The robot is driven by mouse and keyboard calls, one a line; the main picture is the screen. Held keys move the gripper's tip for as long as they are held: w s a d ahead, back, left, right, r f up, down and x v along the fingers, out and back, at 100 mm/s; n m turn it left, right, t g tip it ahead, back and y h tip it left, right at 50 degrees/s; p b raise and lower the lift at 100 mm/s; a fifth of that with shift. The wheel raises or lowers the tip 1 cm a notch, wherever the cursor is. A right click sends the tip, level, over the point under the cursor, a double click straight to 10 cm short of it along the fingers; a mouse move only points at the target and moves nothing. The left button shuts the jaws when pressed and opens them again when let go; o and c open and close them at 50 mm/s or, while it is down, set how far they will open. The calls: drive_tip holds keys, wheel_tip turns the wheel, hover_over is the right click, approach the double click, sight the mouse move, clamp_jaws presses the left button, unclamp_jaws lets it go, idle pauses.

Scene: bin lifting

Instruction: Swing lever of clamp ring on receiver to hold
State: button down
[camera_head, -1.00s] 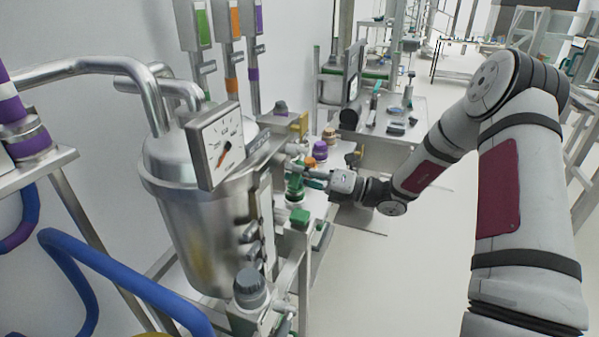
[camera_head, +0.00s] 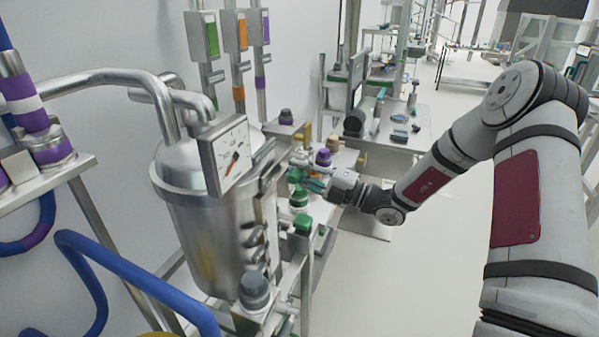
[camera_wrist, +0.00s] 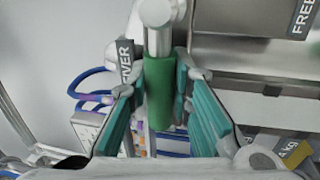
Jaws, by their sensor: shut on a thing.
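The lever shows in the wrist view as a pale metal rod (camera_wrist: 158,42) ending in a green cylindrical grip (camera_wrist: 160,95). My gripper (camera_wrist: 163,100) has its teal finger pads on either side of the green grip and is shut on it. In the head view my gripper (camera_head: 308,184) is small, at the right of the steel vessel (camera_head: 215,225), and the lever is hard to make out there. A dark label with the end of a word, "IVER", (camera_wrist: 124,66) stands left of the lever in the wrist view. The clamp ring itself cannot be made out clearly.
A dial gauge (camera_head: 226,155) fronts the vessel. Green-capped (camera_head: 299,198) and purple-capped (camera_head: 323,157) fittings stand close around my gripper. Open floor (camera_head: 420,260) lies to the right.

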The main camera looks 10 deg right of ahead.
drive_tip(key=shift+r, duration=0.1)
idle(0.3)
drive_tip(key=c, duration=1.4)
unclamp_jaws()
drive_tip(key=shift+c, duration=0.2)
drive_tip(key=shift+d, duration=0.1)
drive_tip(key=v, duration=1.2)
